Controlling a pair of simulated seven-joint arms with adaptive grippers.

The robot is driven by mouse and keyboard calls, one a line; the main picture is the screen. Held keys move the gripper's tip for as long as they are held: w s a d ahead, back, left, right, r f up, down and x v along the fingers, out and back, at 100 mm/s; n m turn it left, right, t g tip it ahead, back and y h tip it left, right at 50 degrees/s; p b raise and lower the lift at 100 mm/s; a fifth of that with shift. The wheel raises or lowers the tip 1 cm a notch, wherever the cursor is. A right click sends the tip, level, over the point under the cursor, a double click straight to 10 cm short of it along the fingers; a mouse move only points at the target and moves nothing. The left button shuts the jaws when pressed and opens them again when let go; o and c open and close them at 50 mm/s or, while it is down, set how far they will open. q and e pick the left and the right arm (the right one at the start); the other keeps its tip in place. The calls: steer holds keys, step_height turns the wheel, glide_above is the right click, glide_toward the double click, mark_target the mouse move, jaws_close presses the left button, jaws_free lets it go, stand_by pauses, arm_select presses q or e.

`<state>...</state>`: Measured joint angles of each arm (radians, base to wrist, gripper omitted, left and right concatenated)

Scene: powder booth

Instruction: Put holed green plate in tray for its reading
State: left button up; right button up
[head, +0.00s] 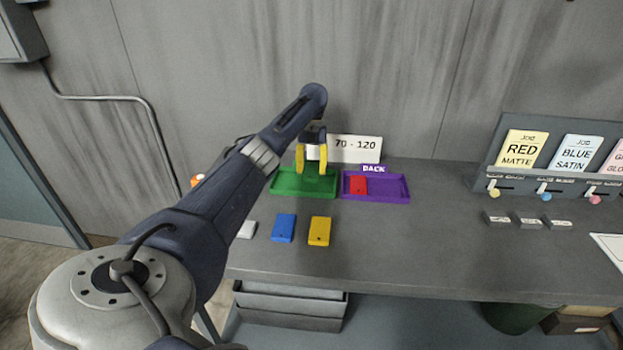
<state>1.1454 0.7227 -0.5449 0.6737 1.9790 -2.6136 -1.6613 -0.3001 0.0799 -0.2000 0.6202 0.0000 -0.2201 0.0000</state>
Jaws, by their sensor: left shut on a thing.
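My left gripper (312,165) reaches over the green tray (283,190), its yellow fingers pointing down. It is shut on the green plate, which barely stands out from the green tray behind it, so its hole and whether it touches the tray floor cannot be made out. A sign reading "70 - 120" (356,148) stands behind the trays. The purple tray (391,189), marked "BACK", is right of the green one and holds a red plate (358,185). My right gripper is not in view.
A blue plate (284,228), a yellow plate (320,231) and a partly hidden white plate (247,229) lie on the bench in front of the trays. A rack with colour cards (522,148) stands at right, small grey blocks (528,221) before it. The bench middle is clear.

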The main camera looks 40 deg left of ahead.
mark_target(312, 165)
arm_select(q)
steer(key=shift+f, duration=1.9)
steer(key=shift+f, duration=0.1)
steer(key=o, duration=1.4)
steer(key=v, duration=1)
steer(key=shift+s, duration=0.1)
steer(key=shift+v, duration=1.1)
steer(key=shift+d, duration=0.1)
